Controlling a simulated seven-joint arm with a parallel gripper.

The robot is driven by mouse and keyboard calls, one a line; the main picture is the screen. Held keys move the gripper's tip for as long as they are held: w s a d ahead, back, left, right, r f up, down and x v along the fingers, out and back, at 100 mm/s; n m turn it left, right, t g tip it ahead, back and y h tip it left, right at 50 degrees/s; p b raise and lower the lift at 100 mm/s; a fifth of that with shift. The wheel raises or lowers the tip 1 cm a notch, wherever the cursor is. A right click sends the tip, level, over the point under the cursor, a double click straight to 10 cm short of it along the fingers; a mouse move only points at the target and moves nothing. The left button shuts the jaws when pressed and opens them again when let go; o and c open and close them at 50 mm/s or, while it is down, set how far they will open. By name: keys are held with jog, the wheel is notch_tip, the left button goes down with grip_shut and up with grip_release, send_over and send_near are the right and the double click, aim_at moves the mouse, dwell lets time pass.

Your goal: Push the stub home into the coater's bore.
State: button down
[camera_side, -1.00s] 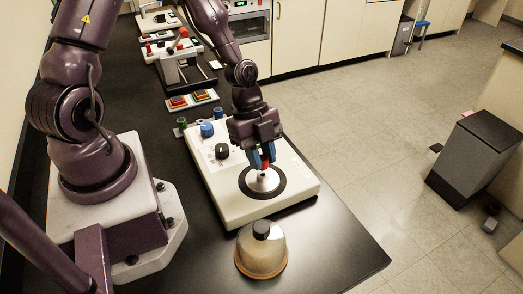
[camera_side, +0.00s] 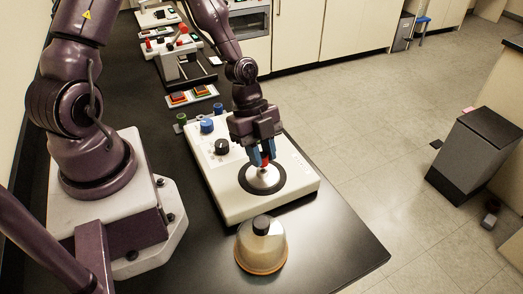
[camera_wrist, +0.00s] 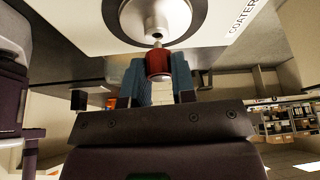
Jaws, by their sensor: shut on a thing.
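The coater (camera_side: 225,188) is a white box with a silver domed stage (camera_side: 263,182) inside a black ring; the stage also shows in the wrist view (camera_wrist: 180,18). My gripper (camera_side: 263,160) is over the stage, pointing down. Its blue fingers are shut on the red stub (camera_wrist: 158,62), which shows between them in the wrist view. The stub's narrow end meets the small raised bore (camera_wrist: 156,37) at the stage's centre. How deep it sits in the bore cannot be told.
A clear dome with a black knob (camera_side: 261,249) stands on the black bench near the coater's front edge. Blue knobs and a black knob (camera_side: 221,147) are on and beside the coater's far end. Several devices stand farther back. The bench's right front is clear.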

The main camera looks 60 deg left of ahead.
aim_at(262, 155)
jog(key=shift+f, duration=0.3)
jog(key=shift+f, duration=0.6)
jog(key=shift+f, duration=0.15)
jog(key=c, duration=0.9)
grip_release()
jog(key=shift+o, duration=0.2)
jog(key=shift+c, duration=0.4)
jog(key=shift+r, duration=3.5)
